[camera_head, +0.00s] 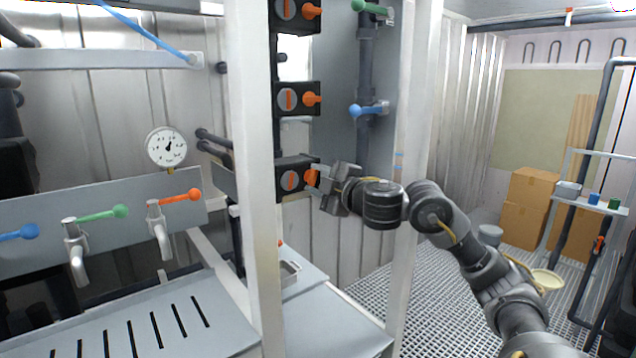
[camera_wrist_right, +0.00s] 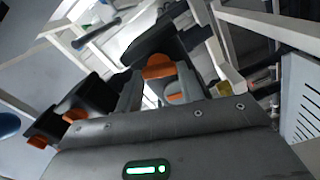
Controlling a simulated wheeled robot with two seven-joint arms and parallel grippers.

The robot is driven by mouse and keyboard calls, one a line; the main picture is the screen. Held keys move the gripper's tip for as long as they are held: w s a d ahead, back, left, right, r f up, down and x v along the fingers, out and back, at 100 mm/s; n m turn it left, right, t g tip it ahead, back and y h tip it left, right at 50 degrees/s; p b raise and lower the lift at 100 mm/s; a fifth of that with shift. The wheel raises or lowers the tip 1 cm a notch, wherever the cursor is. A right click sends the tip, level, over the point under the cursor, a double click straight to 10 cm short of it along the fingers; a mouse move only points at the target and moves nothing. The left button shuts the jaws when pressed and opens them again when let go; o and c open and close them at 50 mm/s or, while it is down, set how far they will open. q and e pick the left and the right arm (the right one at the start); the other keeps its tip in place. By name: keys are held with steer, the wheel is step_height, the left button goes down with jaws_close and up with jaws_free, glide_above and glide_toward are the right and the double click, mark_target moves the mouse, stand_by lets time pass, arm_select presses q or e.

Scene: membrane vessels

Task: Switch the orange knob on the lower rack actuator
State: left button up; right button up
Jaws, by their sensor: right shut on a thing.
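The lower rack actuator (camera_head: 283,163) is a black box on the rack, with a grey disc bearing an orange bar on its face. Its orange knob (camera_head: 311,178) sticks out at the right and is partly covered by my right gripper (camera_head: 321,179). My right gripper reaches in from the right and is shut on this knob. In the right wrist view the orange knob (camera_wrist_right: 158,68) shows between the two fingers. The disc's orange bar stands near upright. My left gripper is in neither view.
Two similar actuators, the middle one (camera_head: 284,98) and the top one (camera_head: 282,12), sit above with orange knobs. A blue-handled valve (camera_head: 368,109) is close above my right gripper. White posts (camera_head: 252,220) stand left of the actuator and behind my arm.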

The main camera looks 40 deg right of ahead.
steer(key=shift+n, duration=1)
steer(key=o, duration=1)
steer(key=shift+s, duration=0.1)
steer(key=s+b, duration=0.4)
steer(key=s, duration=0.6)
steer(key=shift+s+a, duration=0.15)
steer(key=shift+s, duration=0.2)
